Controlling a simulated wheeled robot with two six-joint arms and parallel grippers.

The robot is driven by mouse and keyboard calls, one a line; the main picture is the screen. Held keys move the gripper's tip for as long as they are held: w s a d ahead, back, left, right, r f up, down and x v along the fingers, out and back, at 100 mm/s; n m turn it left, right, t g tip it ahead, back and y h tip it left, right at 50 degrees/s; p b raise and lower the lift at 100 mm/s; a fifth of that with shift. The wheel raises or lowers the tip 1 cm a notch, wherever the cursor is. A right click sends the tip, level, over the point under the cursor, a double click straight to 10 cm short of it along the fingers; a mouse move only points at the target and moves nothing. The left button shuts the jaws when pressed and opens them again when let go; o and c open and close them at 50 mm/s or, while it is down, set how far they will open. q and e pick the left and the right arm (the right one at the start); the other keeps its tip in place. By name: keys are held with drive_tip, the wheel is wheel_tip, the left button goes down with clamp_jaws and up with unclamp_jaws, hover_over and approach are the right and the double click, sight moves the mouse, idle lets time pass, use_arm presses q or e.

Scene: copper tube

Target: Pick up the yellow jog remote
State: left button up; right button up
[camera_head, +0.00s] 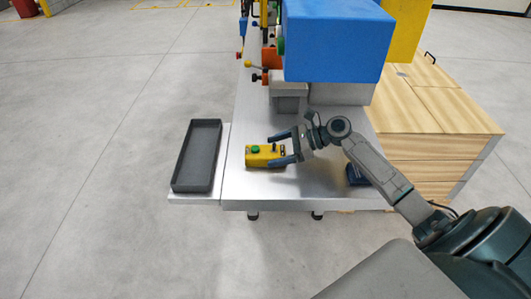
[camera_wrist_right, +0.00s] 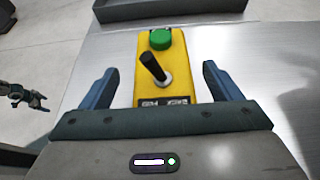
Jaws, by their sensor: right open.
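The yellow jog remote (camera_head: 258,160) lies on the metal table near its front left part. It has a green button and a black joystick, which show clearly in the right wrist view, where the remote (camera_wrist_right: 125,68) sits between the fingers. My right gripper (camera_head: 281,149) is open, with one blue finger on each side of the remote's near end. In the wrist view the right gripper (camera_wrist_right: 158,85) shows gaps between the fingers and the remote's sides. A dark gripper at the left edge of the wrist view (camera_wrist_right: 12,93) appears to be my left one; its jaws are too small to judge.
A dark grey tray (camera_head: 197,156) stands on a ledge left of the table (camera_head: 235,183). A blue machine block (camera_head: 338,40) overhangs the back. A small dark blue object (camera_head: 356,175) lies at the right, beside a wooden cabinet (camera_head: 435,110). The table's front strip is clear.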

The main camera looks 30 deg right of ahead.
sight(276, 149)
drive_tip(key=shift+p+x, duration=0.35)
drive_tip(key=shift+x, duration=0.75)
drive_tip(key=shift+w+a+f, duration=0.25)
drive_tip(key=shift+w+a, duration=0.05)
drive_tip(key=shift+a, duration=0.05)
drive_tip(key=c, duration=1.2)
drive_tip(key=shift+c, duration=0.2)
drive_tip(key=shift+r, duration=0.15)
